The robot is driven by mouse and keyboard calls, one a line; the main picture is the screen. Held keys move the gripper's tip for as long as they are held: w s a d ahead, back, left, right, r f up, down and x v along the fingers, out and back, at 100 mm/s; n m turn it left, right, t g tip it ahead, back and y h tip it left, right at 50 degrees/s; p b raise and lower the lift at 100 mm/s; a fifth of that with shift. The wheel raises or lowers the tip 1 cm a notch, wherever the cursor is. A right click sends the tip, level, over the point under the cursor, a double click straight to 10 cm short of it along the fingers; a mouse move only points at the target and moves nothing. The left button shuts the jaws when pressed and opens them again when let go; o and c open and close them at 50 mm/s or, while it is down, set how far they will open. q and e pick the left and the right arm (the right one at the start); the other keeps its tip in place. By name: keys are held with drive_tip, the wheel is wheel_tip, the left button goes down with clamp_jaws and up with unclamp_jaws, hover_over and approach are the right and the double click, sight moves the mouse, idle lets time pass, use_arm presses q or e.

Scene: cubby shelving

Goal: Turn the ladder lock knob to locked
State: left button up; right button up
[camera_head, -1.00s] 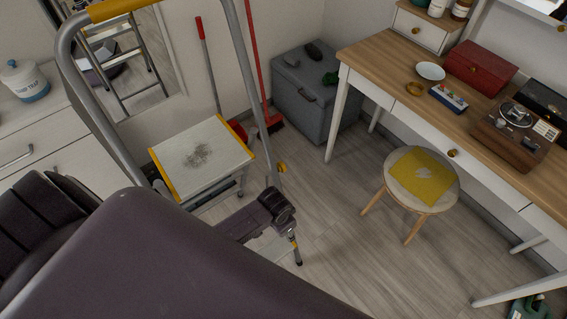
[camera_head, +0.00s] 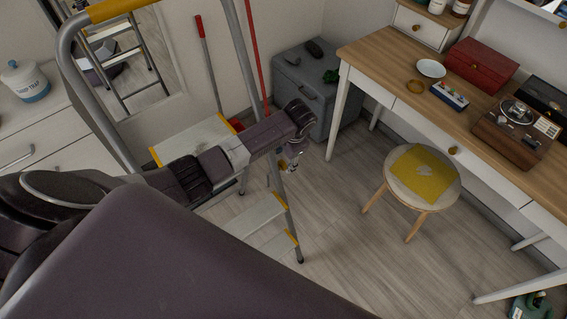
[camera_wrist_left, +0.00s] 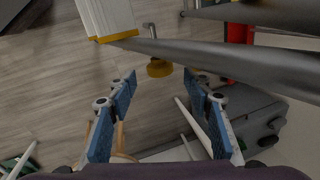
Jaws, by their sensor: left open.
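The stepladder (camera_head: 237,60) stands at the left of the head view, with grey rails and a yellow top grip. Its yellow lock knob (camera_head: 283,164) shows only partly beside the right rail, next to my left gripper (camera_head: 292,158). In the left wrist view the round knob (camera_wrist_left: 159,68) sits on a short metal stem by the rail. My left gripper (camera_wrist_left: 160,82) is open there, its two blue-padded fingers on either side of the knob's line, with the knob just beyond the tips. I cannot tell if they touch. My right gripper is out of view.
A grey storage box (camera_head: 330,112) stands behind the ladder, with red-handled tools (camera_head: 209,70) beside it. A round stool (camera_head: 421,180) and a wooden desk (camera_head: 400,62) stand to the right. The floor between stool and ladder is clear.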

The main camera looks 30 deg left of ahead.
sight(283, 163)
use_arm(q)
drive_tip(key=shift+x, duration=2.15)
clamp_jaws()
